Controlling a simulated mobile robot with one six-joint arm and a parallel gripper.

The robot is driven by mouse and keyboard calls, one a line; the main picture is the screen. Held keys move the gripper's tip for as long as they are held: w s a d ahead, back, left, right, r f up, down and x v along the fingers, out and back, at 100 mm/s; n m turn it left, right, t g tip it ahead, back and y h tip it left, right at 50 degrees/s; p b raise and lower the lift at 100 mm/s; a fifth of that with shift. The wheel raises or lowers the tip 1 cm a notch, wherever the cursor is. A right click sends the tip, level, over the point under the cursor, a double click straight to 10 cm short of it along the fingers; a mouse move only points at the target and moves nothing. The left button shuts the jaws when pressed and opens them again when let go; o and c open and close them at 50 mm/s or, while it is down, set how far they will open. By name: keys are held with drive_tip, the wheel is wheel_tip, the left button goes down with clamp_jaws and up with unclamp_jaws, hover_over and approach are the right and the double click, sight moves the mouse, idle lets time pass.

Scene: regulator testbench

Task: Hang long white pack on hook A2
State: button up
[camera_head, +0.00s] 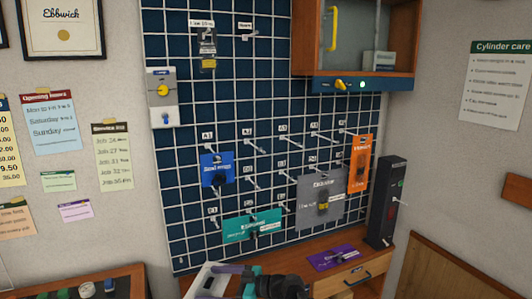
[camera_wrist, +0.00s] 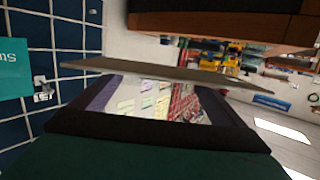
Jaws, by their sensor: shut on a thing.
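My gripper (camera_head: 235,283) is at the bottom of the head view, low in front of the board. It is shut on a pale flat thing (camera_head: 207,279), seen nearly edge-on. This may be the long white pack, but its face and print are hidden. In the wrist view, a thin grey-brown slab (camera_wrist: 160,70) lies across the picture beyond a dark frame-like part. Hook A2 (camera_head: 256,147) is in the top row of labelled hooks, right of A1. It looks empty, and my gripper is well below it.
A blue pack (camera_head: 217,169) hangs below A1. A teal pack (camera_head: 252,227), grey pack (camera_head: 320,199) and orange pack (camera_head: 360,164) hang on the board. A purple pack (camera_head: 331,257) lies on the wooden bench (camera_head: 345,280). A cabinet (camera_head: 405,40) juts out above right.

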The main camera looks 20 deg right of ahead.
idle(0.3)
drive_tip(key=shift+d, duration=0.75)
drive_tip(key=shift+a, duration=0.15)
idle(0.3)
